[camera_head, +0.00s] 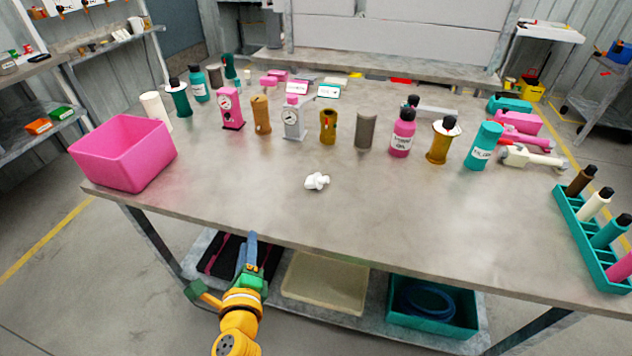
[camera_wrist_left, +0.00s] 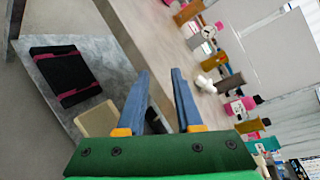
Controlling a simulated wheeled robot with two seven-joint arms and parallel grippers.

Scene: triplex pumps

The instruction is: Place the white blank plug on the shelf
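The white blank plug (camera_head: 317,181) lies on the bare front part of the grey table top (camera_head: 240,205). In the left wrist view the plug (camera_wrist_left: 205,84) shows beyond the fingertips, to their right. My left gripper (camera_head: 251,240) is in front of the table's front edge, apart from the plug. In the left wrist view its two blue fingers (camera_wrist_left: 160,74) stand apart with nothing between them. A lower shelf (camera_head: 190,262) under the table holds trays. A wall shelf (camera_head: 105,45) is at the upper left. My right gripper is not in view.
A pink bin (camera_head: 123,152) stands at the table's left corner, a teal rack (camera_head: 588,240) at the right. Several bottles, gauges and cylinders stand in a row behind the plug. A beige tray (camera_head: 325,283) and a teal crate (camera_head: 432,308) are below. Table around the plug is clear.

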